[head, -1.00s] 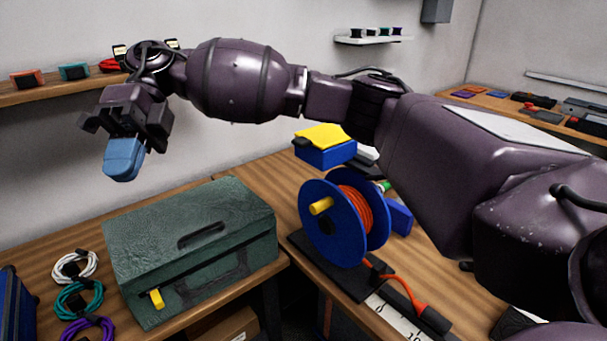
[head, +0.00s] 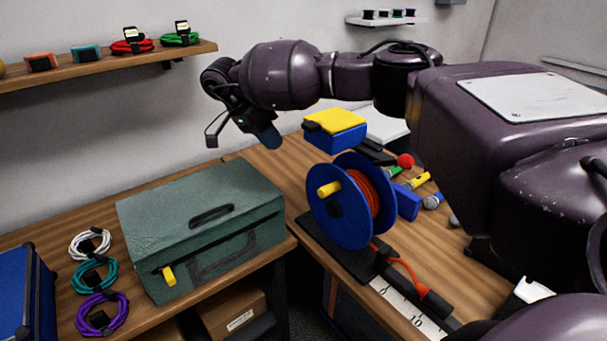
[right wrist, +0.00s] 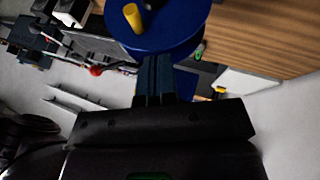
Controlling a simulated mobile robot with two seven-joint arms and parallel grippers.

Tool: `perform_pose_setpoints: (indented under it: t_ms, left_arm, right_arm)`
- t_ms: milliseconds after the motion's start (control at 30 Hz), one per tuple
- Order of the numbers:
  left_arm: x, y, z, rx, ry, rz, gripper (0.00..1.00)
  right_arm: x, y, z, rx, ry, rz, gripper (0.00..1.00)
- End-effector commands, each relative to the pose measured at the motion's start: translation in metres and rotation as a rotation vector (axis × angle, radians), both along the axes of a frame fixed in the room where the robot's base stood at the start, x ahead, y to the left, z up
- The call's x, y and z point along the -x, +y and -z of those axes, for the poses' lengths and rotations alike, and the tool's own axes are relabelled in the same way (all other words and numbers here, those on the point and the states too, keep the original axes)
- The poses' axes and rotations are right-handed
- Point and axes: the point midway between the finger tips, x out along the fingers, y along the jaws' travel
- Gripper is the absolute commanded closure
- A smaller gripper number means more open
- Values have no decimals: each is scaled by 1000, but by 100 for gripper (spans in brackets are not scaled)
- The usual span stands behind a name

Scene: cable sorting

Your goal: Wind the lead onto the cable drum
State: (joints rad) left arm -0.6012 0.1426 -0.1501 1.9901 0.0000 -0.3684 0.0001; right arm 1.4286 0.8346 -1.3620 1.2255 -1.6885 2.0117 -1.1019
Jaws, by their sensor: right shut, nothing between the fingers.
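The cable drum (head: 338,208) has blue side discs and a yellow crank handle (head: 329,188). It stands upright on a black base plate (head: 320,243). Orange lead (head: 367,192) is wound between the discs. Its loose end (head: 402,262) runs from the foot of the drum to an orange end piece (head: 422,291). My right gripper (head: 265,136) is shut and empty, above and left of the drum, apart from it. In the right wrist view, the shut fingers (right wrist: 155,78) point toward the drum (right wrist: 172,22) and its yellow handle (right wrist: 134,18). My left gripper is out of view.
A green case (head: 200,225) stands left of the drum. Coiled white (head: 89,244), teal (head: 94,276) and purple (head: 102,314) cables lie beyond it. A blue and yellow box (head: 335,130) is behind the drum. A ruler strip (head: 405,308) lies in front.

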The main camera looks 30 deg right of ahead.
Motion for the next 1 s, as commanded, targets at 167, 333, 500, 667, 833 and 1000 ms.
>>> perform_pose_setpoints:
  t_ms: [167,333,500,667,833,1000]
  left_arm:
    - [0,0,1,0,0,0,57]
    - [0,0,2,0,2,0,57]
    - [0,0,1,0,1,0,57]
    - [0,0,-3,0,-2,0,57]
    - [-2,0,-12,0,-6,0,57]
    - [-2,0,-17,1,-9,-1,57]
  right_arm:
    - [5,-6,13,-4,6,-3,100]
    - [13,-18,35,-5,6,-2,100]
    - [22,-31,57,-4,5,-2,100]
    - [31,-43,80,-4,4,-1,100]
    - [50,-50,86,-5,1,-4,100]
    - [63,-54,91,-5,1,-4,100]
